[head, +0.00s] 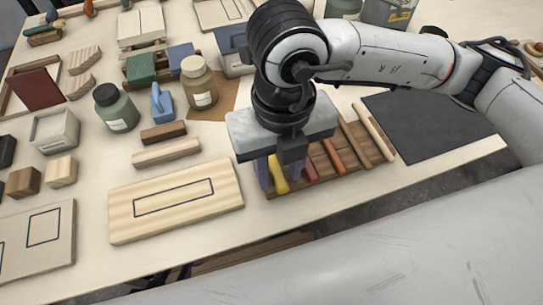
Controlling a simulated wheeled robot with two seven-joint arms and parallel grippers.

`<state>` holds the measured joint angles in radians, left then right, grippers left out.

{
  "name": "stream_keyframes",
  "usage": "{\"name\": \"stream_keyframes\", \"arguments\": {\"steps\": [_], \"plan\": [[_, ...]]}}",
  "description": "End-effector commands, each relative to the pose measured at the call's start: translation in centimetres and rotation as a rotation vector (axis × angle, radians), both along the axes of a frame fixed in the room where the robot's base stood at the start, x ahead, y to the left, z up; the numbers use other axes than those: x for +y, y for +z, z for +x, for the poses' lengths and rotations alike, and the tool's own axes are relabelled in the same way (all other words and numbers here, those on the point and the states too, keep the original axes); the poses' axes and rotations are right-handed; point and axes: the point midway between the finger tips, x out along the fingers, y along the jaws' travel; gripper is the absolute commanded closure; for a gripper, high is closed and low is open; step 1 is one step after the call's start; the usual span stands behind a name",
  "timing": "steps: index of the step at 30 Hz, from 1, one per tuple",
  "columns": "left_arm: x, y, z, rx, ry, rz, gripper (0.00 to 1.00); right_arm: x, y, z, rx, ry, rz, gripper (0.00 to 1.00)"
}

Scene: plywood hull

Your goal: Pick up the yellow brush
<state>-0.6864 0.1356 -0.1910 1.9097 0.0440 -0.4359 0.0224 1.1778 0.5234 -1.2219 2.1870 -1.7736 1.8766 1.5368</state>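The yellow brush (278,177) lies in a brown wooden rack (373,158) near the front edge of the table, partly hidden under my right gripper. My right gripper (280,176) points down over the rack's left part. Its two purple-looking fingers stand apart, one on each side of the yellow brush. The gripper body hides the brush's far end, and I cannot tell whether the fingers touch it. My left gripper is not in view.
A red brush (311,168) and an orange-red one (333,154) lie just right of the gripper. A pale board (175,203) is to the left, a dark mat (430,125) to the right. Bottles (116,110) and blocks stand behind.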

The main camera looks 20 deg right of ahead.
Motion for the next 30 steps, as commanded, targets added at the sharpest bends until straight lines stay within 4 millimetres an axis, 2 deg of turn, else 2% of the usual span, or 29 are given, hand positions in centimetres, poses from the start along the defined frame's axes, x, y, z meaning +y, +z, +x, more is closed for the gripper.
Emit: {"name": "stream_keyframes", "arguments": {"steps": [1,5,6,13,16,27,30], "plan": [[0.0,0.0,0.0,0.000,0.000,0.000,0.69,0.0,0.0,0.0,0.000,-0.001,0.000,0.76],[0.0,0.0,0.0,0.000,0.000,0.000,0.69,0.0,0.0,0.0,0.000,-0.001,0.000,0.98],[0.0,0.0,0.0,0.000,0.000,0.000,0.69,0.0,0.0,0.0,0.000,-0.001,0.000,1.00],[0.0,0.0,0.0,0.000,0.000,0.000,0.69,0.0,0.1,0.0,-0.001,-0.001,0.000,1.00],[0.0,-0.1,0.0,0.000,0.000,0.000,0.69,0.0,0.8,0.1,-0.004,-0.001,0.001,1.00],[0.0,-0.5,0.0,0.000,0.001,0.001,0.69,0.0,7.7,0.1,-0.005,-0.001,-0.001,1.00],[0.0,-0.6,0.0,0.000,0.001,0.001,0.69,0.0,9.0,0.1,-0.004,-0.002,-0.001,1.00]]}}
